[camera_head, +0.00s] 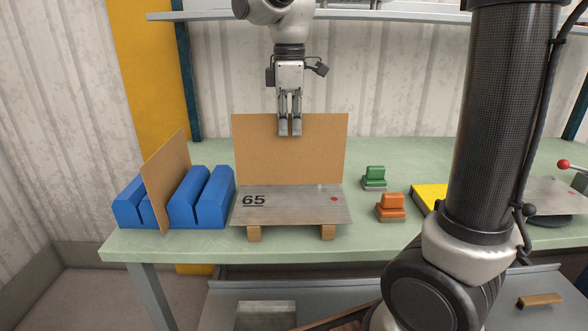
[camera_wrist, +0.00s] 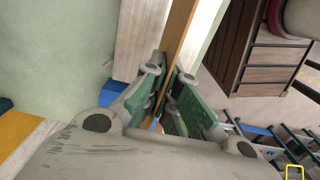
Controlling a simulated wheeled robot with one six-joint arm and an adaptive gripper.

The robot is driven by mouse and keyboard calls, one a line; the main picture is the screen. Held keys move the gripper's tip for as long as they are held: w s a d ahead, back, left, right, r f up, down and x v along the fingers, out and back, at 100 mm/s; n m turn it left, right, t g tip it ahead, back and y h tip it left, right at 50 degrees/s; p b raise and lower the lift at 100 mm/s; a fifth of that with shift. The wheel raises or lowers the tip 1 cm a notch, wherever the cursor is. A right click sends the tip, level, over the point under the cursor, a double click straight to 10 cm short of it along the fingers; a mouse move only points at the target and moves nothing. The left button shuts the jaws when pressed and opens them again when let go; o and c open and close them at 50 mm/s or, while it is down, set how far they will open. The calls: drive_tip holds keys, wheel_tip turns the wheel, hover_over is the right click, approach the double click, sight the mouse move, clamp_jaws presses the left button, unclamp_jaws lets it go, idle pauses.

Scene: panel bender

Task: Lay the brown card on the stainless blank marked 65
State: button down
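A brown card (camera_head: 262,155) stands upright above the back edge of the blank in the head view, its broad face toward the camera. My gripper (camera_head: 290,133) is shut on its upper edge, near the middle. In the wrist view the card (camera_wrist: 180,30) runs edge-on between the fingers of my gripper (camera_wrist: 167,88). The stainless blank (camera_head: 295,208), marked 65 with a red dot at right, lies flat on wooden blocks. The card's lower edge meets the blank's far edge in the picture; I cannot tell whether they touch.
A second brown card (camera_head: 168,183) stands in the blue slotted rack (camera_head: 203,200) left of the blank. Green (camera_head: 375,177) and orange (camera_head: 391,207) handled blocks sit to its right, then a yellow item (camera_head: 428,196). The green bench (camera_head: 180,247) has a free front strip.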

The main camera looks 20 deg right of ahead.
drive_tip(key=shift+r, duration=3.3)
